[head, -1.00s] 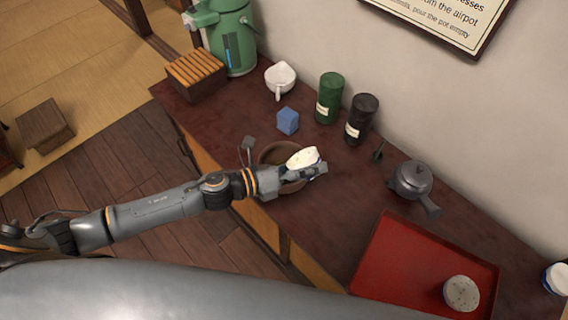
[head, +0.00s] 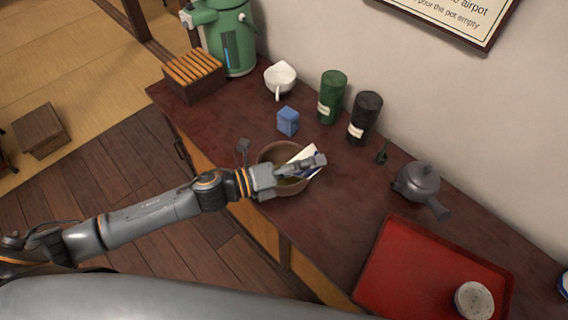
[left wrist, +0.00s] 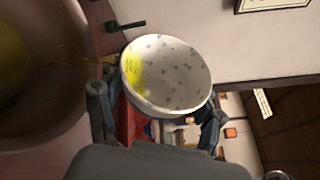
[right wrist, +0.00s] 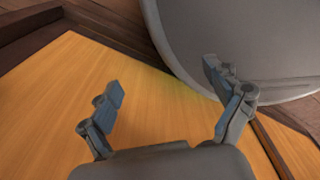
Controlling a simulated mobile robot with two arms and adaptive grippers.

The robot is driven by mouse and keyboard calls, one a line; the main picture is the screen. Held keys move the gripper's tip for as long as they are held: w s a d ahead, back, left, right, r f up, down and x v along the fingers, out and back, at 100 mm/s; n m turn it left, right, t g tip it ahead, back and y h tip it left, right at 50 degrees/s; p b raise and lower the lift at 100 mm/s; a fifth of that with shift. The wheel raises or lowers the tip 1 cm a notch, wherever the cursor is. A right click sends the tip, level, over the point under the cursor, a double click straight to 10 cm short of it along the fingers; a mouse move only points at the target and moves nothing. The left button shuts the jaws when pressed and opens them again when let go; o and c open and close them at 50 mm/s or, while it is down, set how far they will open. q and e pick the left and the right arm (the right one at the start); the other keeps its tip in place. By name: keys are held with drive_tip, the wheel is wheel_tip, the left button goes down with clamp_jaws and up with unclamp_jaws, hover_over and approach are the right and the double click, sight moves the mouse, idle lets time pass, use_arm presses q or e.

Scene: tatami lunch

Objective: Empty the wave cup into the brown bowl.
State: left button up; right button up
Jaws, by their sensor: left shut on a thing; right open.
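The wave cup (head: 310,152), white with some blue outside, is tilted over the brown bowl (head: 290,192) on the counter. My left gripper (head: 303,164) is shut on the cup. In the left wrist view, the cup (left wrist: 178,75) has a speckled inside with a yellow patch of liquid at its left wall. The brown bowl (left wrist: 82,20) stands beside it there with yellow liquid inside. A faint streak lies between them; I cannot tell if liquid is flowing. My right gripper (right wrist: 165,84) is open and empty in the right wrist view.
A blue box (head: 288,121), a white spouted cup (head: 280,79), a green canister (head: 332,98) and a black canister (head: 365,118) stand behind the bowl. A grey teapot (head: 417,182) and a red tray (head: 400,265) with a speckled cup (head: 474,300) are to the right.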

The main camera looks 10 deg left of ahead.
use_arm(q)
drive_tip(key=shift+a+r+n+b, duration=0.1)
drive_tip(key=shift+r+n+b, duration=0.1)
drive_tip(key=shift+n+b, duration=0.3)
drive_tip(key=shift+w+a+f+n+h+b, duration=0.3)
drive_tip(key=shift+a+n+h+b, duration=0.15)
drive_tip(key=shift+b, duration=0.45)
drive_tip(key=shift+w+a+f+n+t+b, duration=0.25)
drive_tip(key=shift+w+a+n+t+b, duration=0.15)
drive_tip(key=shift+b, duration=0.35)
drive_tip(key=shift+r+n, duration=0.25)
drive_tip(key=shift+r, duration=0.05)
drive_tip(key=shift+a+h, duration=0.1)
drive_tip(key=shift+h, duration=0.15)
